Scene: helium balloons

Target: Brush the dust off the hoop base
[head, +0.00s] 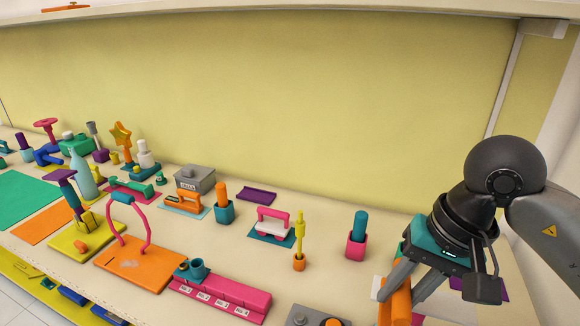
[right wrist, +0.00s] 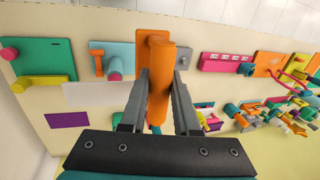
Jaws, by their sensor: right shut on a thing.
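An orange base board (head: 125,277) with a pink hoop (head: 138,222) standing on it is left of centre in the head view. A few small specks show on the board. It is far to the left of my right gripper (head: 398,292). My right gripper is shut on an orange upright handle (right wrist: 159,85), seen between its fingers in the right wrist view. An orange plate (right wrist: 151,38) shows behind the handle; I cannot tell whether they are joined. The handle's lower end is hidden, so I cannot see any bristles. My left gripper is not in view.
A pink holder (head: 356,246) and an orange-based yellow tool (head: 299,247) stand in the middle.

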